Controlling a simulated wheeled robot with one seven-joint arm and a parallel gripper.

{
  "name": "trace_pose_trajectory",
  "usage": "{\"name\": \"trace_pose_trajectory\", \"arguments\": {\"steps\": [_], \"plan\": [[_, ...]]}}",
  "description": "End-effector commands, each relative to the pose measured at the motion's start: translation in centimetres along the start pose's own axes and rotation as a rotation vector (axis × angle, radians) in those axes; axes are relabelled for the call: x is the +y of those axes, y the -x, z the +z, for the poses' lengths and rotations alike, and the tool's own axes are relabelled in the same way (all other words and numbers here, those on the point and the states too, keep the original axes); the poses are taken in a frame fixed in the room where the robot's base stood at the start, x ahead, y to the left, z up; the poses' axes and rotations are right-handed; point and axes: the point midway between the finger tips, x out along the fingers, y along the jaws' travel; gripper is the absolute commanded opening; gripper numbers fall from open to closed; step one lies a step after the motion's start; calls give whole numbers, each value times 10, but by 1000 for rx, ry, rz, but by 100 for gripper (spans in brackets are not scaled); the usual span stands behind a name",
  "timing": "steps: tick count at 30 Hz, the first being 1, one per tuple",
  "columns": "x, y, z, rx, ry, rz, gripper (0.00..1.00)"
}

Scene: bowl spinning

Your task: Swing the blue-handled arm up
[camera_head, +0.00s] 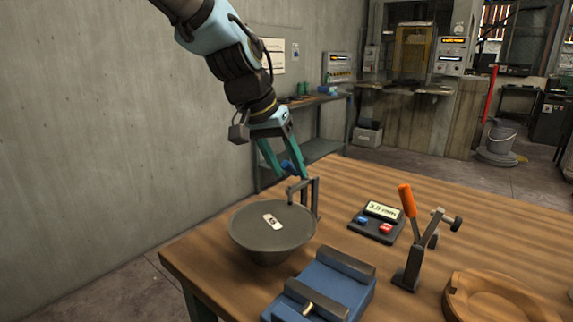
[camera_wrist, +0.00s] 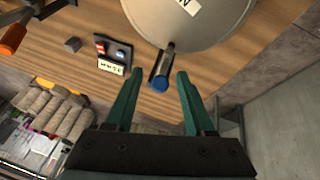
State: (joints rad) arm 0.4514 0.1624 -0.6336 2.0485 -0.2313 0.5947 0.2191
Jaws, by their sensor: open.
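The blue-handled arm (camera_head: 288,167) is by the far right edge of the grey bowl (camera_head: 272,247), at a metal bracket (camera_head: 314,197). My gripper (camera_head: 290,176) is open above the bowl's far rim, with its teal fingers pointing down around the blue handle. In the wrist view the round blue handle end (camera_wrist: 159,85) shows between the spread fingertips (camera_wrist: 157,74), with a gap on each side. The bowl (camera_wrist: 195,22) is just beyond it and carries a white label. The arm's joint is partly hidden.
A small panel (camera_head: 378,224) with a display and blue and red buttons lies right of the bowl. An orange-handled clamp (camera_head: 408,240), a blue vise-like block (camera_head: 322,285) and a round wooden tray (camera_head: 452,300) stand nearer. Bare table lies behind the panel.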

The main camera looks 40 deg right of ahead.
Motion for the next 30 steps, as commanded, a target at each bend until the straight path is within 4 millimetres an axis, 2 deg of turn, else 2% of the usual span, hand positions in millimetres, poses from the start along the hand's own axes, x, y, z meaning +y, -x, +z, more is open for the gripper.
{"name": "trace_pose_trajectory", "arguments": {"steps": [8, 23, 30], "plan": [[0, -2, 0, 0, 1, 0, 54], [0, -1, 0, 0, 0, 0, 0], [0, -1, 0, 0, 1, 0, 0]]}}
